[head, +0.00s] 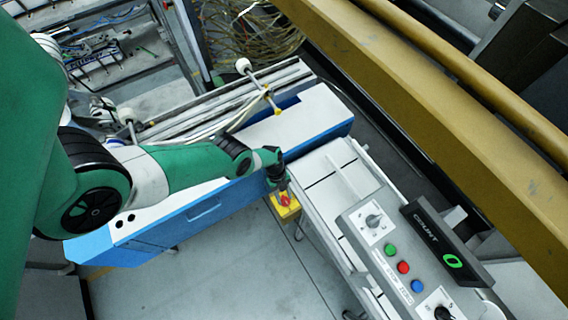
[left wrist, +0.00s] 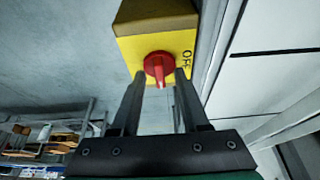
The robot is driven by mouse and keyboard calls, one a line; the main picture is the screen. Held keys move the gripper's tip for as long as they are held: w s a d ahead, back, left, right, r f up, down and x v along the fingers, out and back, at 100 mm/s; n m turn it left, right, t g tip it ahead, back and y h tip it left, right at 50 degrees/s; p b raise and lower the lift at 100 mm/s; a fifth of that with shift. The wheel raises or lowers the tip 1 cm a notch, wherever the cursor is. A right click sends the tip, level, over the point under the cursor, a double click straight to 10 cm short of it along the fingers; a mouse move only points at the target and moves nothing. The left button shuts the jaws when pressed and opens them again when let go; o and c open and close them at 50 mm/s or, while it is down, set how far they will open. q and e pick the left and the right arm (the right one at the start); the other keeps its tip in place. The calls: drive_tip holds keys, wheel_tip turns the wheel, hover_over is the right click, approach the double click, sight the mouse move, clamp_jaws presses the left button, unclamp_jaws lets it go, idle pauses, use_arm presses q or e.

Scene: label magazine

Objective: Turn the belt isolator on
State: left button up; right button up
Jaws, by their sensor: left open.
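The belt isolator is a yellow box (head: 290,213) with a red rotary knob (head: 285,200), mounted low beside the conveyor in the head view. In the left wrist view the box (left wrist: 137,45) fills the top centre, and the red knob (left wrist: 159,65) sits on its face with its grip running roughly up and down in the picture. Lettering reading "OFF" shows right of the knob. My left gripper (head: 281,184) is open at the box; its fingertips (left wrist: 159,76) lie either side of the knob's lower part. Contact cannot be told. My right gripper is out of view.
A control panel (head: 381,247) with knobs and green, red and blue buttons stands to the right, beside a counter display (head: 447,246) showing 0. A blue and white machine housing (head: 205,205) lies under my left arm. Open grey floor (head: 240,270) lies below the box.

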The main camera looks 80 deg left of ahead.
use_arm(q)
drive_tip(key=p+v, duration=0.9)
drive_tip(key=v, duration=0.2)
drive_tip(key=shift+r, duration=0.35)
